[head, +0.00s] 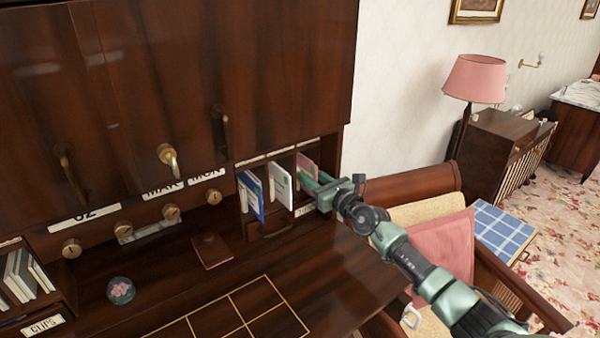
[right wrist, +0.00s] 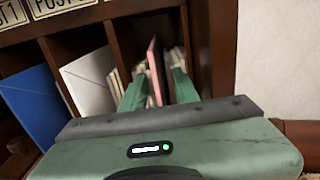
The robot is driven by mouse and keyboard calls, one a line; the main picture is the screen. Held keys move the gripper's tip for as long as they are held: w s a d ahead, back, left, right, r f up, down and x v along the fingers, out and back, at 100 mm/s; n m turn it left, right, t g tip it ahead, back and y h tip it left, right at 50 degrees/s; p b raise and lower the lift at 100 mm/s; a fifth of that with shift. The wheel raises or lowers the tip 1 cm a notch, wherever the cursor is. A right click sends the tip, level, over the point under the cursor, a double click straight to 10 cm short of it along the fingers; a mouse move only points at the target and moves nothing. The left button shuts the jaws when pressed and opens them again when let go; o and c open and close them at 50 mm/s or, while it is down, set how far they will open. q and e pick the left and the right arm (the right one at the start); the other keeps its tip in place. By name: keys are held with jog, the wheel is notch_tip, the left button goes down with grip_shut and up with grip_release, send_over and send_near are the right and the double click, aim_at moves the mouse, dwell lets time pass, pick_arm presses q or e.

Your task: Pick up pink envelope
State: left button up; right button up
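The pink envelope (head: 306,164) stands upright in the rightmost slot of the desk's pigeonholes. In the right wrist view the pink envelope (right wrist: 154,72) shows nearly edge-on. My right gripper (head: 312,183) reaches into that slot from the front right. In the right wrist view the two green fingers of my right gripper (right wrist: 157,92) are apart, one on each side of the envelope, with gaps visible. Its lower part is partly hidden by the gripper body. My left gripper is not in view.
A blue envelope (head: 251,195) and a white envelope (head: 281,185) stand in the slots to the left. Wooden dividers (right wrist: 122,50) and the side wall (right wrist: 215,50) close in the slot. A brown notebook (head: 212,251) and a glass paperweight (head: 121,290) lie on the desk.

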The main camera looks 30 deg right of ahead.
jog(key=shift+r, duration=0.1)
grip_shut()
